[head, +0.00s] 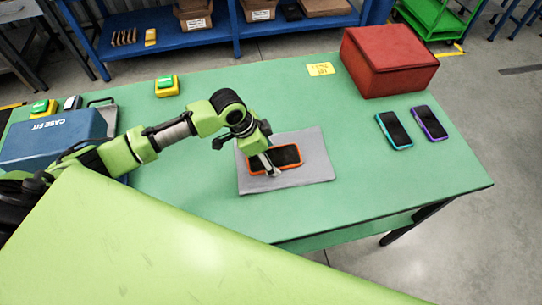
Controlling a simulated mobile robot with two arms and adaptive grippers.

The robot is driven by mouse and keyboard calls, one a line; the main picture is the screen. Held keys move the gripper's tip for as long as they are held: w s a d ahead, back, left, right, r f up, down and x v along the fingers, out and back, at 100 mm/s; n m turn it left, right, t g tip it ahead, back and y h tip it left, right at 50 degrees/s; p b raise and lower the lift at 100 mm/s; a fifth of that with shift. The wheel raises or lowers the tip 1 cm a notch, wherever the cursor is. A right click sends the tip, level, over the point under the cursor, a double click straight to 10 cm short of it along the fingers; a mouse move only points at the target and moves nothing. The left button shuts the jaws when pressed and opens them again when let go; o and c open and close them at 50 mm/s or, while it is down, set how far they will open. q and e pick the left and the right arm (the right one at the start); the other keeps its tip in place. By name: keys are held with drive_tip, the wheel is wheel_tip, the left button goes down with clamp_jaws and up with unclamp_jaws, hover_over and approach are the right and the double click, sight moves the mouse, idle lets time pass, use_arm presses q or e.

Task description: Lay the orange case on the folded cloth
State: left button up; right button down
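The orange case (289,155) is a dark, flat rectangle with an orange rim. It lies flat, screen-like side up, within the edges of the grey folded cloth (309,174) on the green table. My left gripper (272,171) reaches down over the left part of the case, and its fingers hide some of the case's left end and front edge. The fingertips are small and overlap the case, so I cannot tell whether they grip it or stand apart from it. My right gripper is not in view.
A teal case (394,130) and a purple case (429,123) lie on the right of the table (400,185). A red box (389,62) stands behind them, beside a yellow label (321,69). A blue "CASE FIT" box (52,140) is at left.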

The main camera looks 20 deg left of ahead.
use_arm(q)
drive_tip(key=b+v, duration=0.1)
drive_tip(key=v, duration=1.1)
drive_tip(key=shift+r, duration=0.35)
